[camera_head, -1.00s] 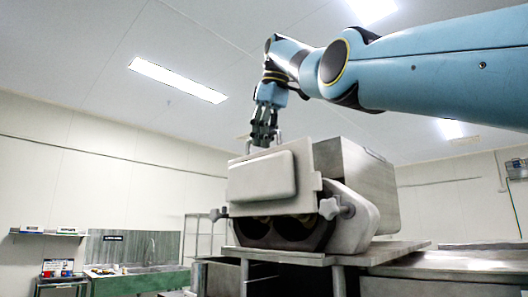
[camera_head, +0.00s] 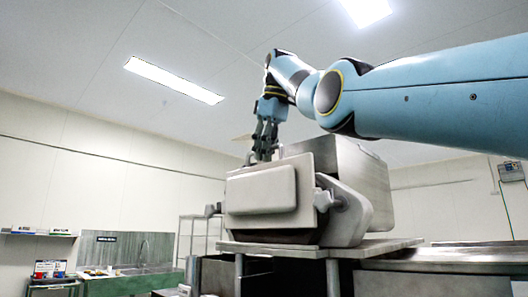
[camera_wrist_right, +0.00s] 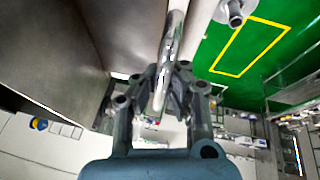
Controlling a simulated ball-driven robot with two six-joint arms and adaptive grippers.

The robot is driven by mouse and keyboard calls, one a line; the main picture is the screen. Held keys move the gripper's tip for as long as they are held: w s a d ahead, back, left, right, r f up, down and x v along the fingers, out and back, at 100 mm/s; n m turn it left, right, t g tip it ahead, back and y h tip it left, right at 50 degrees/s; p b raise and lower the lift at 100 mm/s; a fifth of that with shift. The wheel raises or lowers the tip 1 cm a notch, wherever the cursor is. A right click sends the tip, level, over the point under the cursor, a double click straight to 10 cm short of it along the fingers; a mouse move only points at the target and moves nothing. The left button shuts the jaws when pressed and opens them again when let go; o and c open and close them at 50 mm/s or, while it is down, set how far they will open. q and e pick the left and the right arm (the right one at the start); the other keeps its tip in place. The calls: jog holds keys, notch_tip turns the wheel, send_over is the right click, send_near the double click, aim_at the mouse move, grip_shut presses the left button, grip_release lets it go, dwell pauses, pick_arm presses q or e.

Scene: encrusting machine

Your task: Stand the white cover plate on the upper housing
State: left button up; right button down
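The white cover plate (camera_head: 262,190), a pale plate with a raised block on its front, is upright at the front of the upper housing (camera_head: 372,178). It hides most of the housing's front. My right gripper (camera_head: 262,155) reaches down from above to the handle at the plate's top edge. In the right wrist view its fingers (camera_wrist_right: 160,88) close around a shiny metal handle bar (camera_wrist_right: 172,50). Whether the plate's lower edge rests on the housing is unclear. My left gripper is not in view.
Knobs stick out at both sides, the right one (camera_head: 325,200) close to the plate. The machine stands on a metal table (camera_head: 385,248). A sink bench (camera_head: 130,280) is far back at the left. Free air lies left of the machine.

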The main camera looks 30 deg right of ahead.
aim_at(265, 164)
jog(key=shift+r, duration=0.2)
jog(key=shift+r+p, duration=0.25)
jog(key=shift+p, duration=0.1)
jog(key=shift+s+a, duration=0.1)
dwell(0.5)
jog(key=shift+f+b, duration=0.2)
jog(key=shift+b, duration=0.2)
jog(key=shift+f+b, duration=0.65)
jog(key=shift+f, duration=0.05)
jog(key=shift+f+b, duration=1.3)
jog(key=shift+f, duration=0.15)
